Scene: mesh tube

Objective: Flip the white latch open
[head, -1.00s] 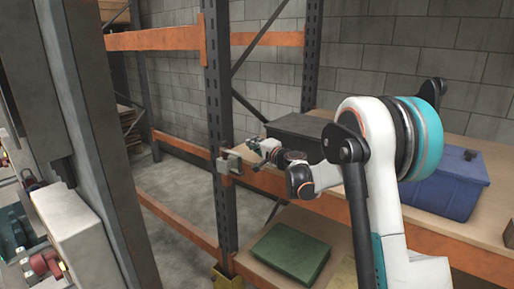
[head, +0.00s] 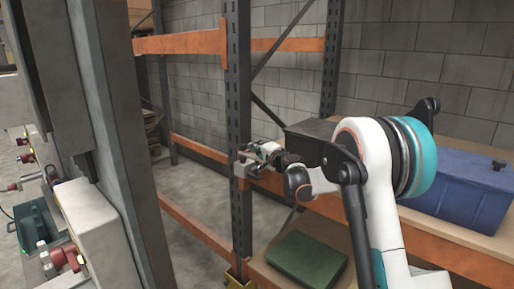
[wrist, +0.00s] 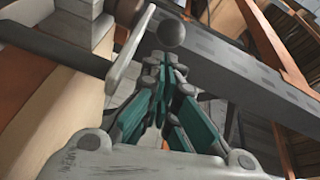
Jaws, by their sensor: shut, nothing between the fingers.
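A pale whitish bar, which looks like the white latch (wrist: 132,46), slants in the wrist view just left of my fingertips. A round grey knob (wrist: 172,32) sits just beyond the tips. My gripper (wrist: 165,62) has its teal-padded fingers together at the tips, with nothing between them. I cannot tell whether they touch the bar or knob. In the head view my gripper (head: 258,153) is close to the dark shelf post, by a small grey bracket (head: 240,169). The latch is too small to make out clearly there.
The dark upright post (head: 238,110) and orange beams (head: 400,235) frame the shelf. A black case (head: 310,138) and blue box (head: 455,190) stand on the upper shelf, a green box (head: 305,258) below. A grey pillar (head: 120,150) with red-knobbed machinery is at left.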

